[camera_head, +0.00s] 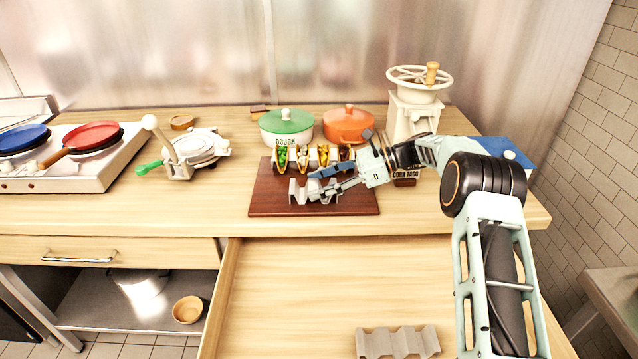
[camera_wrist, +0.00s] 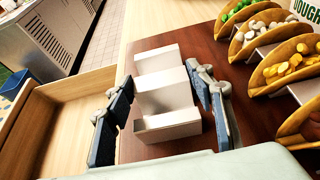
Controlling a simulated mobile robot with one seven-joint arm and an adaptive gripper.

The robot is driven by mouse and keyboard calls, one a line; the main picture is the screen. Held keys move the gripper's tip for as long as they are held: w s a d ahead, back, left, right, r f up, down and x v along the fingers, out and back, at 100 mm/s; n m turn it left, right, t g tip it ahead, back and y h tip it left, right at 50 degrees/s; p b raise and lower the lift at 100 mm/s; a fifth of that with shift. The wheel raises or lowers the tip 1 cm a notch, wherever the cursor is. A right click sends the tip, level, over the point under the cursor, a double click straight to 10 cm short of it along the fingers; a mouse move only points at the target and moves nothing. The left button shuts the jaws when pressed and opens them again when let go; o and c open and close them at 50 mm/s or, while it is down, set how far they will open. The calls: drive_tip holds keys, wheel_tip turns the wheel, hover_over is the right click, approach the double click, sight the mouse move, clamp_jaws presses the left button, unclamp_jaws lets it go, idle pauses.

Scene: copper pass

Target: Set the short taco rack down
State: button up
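The short taco rack (camera_head: 300,192), a pale metal zigzag piece, appears to stand empty on the dark red-brown board (camera_head: 345,203), near its front left. In the wrist view the short rack (camera_wrist: 165,92) lies between the two blue-padded fingers of my gripper (camera_wrist: 160,75). The fingers stand wide apart, one along each side, with narrow gaps showing between pads and rack. My gripper also shows in the head view (camera_head: 315,184), reaching in from the right. The rack's underside contact is hard to see.
A rack of several filled tacos (camera_head: 303,160) stands behind on the board, close to my gripper. Green (camera_head: 287,128) and orange (camera_head: 348,125) pots and a grinder (camera_head: 412,115) stand further back. Another metal rack (camera_head: 397,342) lies in the open drawer (camera_head: 300,300) below.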

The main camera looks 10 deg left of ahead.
drive_tip(key=o, duration=0.3)
drive_tip(key=shift+r, duration=0.1)
drive_tip(key=v, duration=1.2)
drive_tip(key=shift+r, duration=0.15)
drive_tip(key=shift+s, duration=0.15)
